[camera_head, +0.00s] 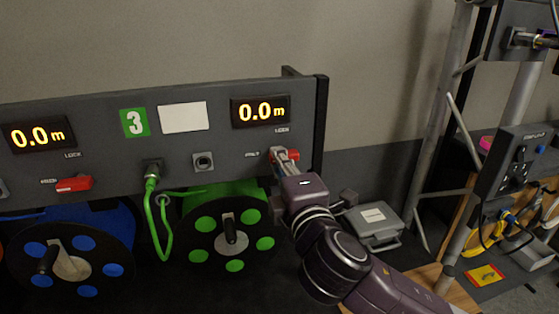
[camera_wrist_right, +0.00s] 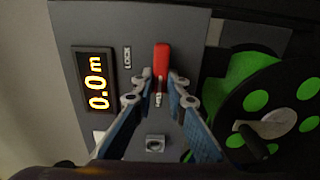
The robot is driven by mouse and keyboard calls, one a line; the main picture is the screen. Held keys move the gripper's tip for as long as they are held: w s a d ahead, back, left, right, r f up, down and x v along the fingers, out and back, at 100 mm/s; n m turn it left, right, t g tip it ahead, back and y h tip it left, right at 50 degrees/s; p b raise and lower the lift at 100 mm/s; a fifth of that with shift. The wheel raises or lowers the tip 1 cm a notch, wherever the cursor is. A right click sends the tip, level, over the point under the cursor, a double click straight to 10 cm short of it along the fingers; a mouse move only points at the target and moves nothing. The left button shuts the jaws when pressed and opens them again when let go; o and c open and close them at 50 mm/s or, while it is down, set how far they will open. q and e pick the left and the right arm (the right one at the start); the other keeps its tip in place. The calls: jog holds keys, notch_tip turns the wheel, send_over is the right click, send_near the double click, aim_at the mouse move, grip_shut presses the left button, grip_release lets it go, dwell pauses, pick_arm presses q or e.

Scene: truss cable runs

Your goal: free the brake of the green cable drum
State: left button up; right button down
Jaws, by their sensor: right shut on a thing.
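The red brake lever (camera_head: 292,155) is on the grey panel above the green cable drum (camera_head: 228,228). It lies roughly level, below a LOCK label. My right gripper (camera_head: 279,155) is shut on the lever. In the right wrist view the lever (camera_wrist_right: 161,60) shows red beyond the fingertips (camera_wrist_right: 158,88), with a small label partly visible between the fingers. The green drum also shows in the wrist view (camera_wrist_right: 258,85), with its crank (camera_head: 231,232) in front. The display (camera_head: 261,111) above reads 0.0 m. My left gripper is out of view.
A blue drum (camera_head: 85,225) with its own red lever (camera_head: 74,184) stands to the left. A green cable (camera_head: 162,225) hangs from a panel socket beside an empty one (camera_head: 203,161). A grey case (camera_head: 375,222) and truss poles (camera_head: 440,120) stand to the right.

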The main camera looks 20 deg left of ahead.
jog(key=shift+f, duration=0.1)
jog(key=c, duration=1.9)
grip_release()
jog(key=shift+c, duration=0.2)
jog(key=v, duration=1.2)
